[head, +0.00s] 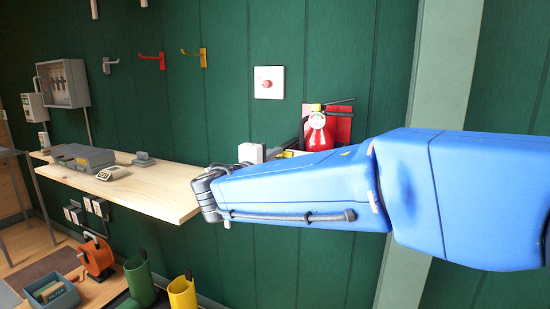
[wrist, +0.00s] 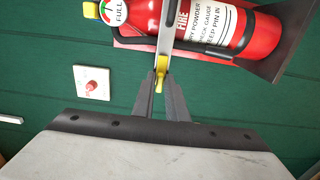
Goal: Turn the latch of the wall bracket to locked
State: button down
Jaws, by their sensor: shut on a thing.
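A red fire extinguisher (wrist: 238,28) with a white label and a gauge sits in the wall bracket (wrist: 125,38), with a red back plate and a grey strap across the extinguisher. It also shows in the head view (head: 317,138), partly behind my blue arm. The small yellow latch (wrist: 159,82) is at the end of the grey strap in the wrist view. My gripper (wrist: 160,80) is shut on the latch, a dark finger on each side. In the head view my arm hides the fingers and most of the bracket. I cannot tell the latch's locked mark.
A white wall plate with a red knob (wrist: 92,83) is left of my gripper; it also shows in the head view (head: 268,82). A wooden shelf (head: 155,195) with grey boxes is at left. Coat hooks (head: 152,60) are on the green wall.

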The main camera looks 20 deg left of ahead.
jog(key=shift+f, duration=0.1)
dwell(0.4)
jog(key=c, duration=1.9)
grip_release()
jog(key=shift+o, duration=0.2)
jog(key=shift+s, duration=0.1)
jog(key=s+a, duration=0.1)
jog(key=s, duration=1.6)
jog(key=shift+a, duration=0.2)
jog(key=shift+s, duration=0.1)
